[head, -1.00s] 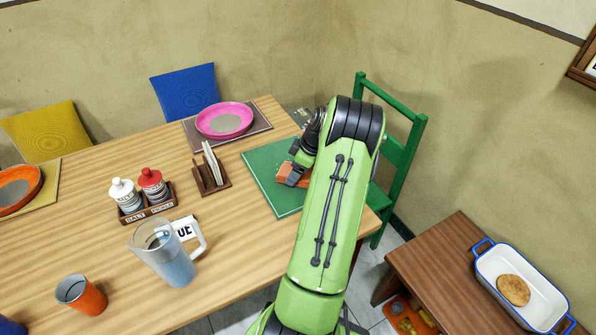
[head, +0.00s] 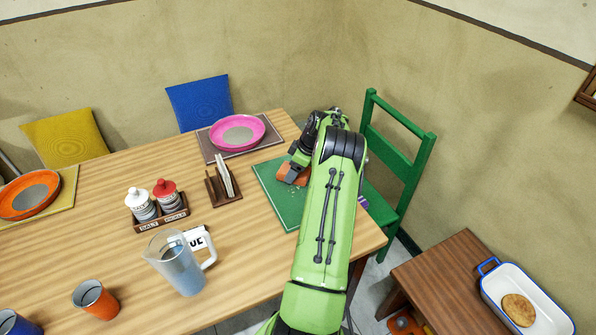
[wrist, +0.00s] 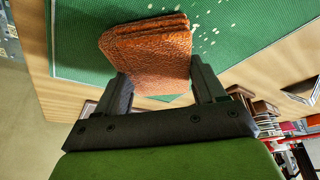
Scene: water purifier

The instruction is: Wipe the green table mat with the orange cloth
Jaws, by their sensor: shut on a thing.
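The green table mat (head: 277,196) lies on the wooden table near its right end, partly hidden behind my arm. It also shows in the wrist view (wrist: 75,50), with several small pale crumbs on it. The orange cloth (wrist: 150,55) is a folded, textured pad between my fingers. My gripper (wrist: 158,85) is shut on it. In the head view my gripper (head: 290,174) is over the mat's upper part, with a little of the cloth (head: 299,181) showing. I cannot tell whether the cloth touches the mat.
A napkin holder (head: 223,190) stands left of the mat. A pink plate (head: 238,132) on a brown mat is behind it. A water jug (head: 178,264) and salt and pickle jars (head: 155,203) stand further left. A green chair (head: 400,165) is at the table's right end.

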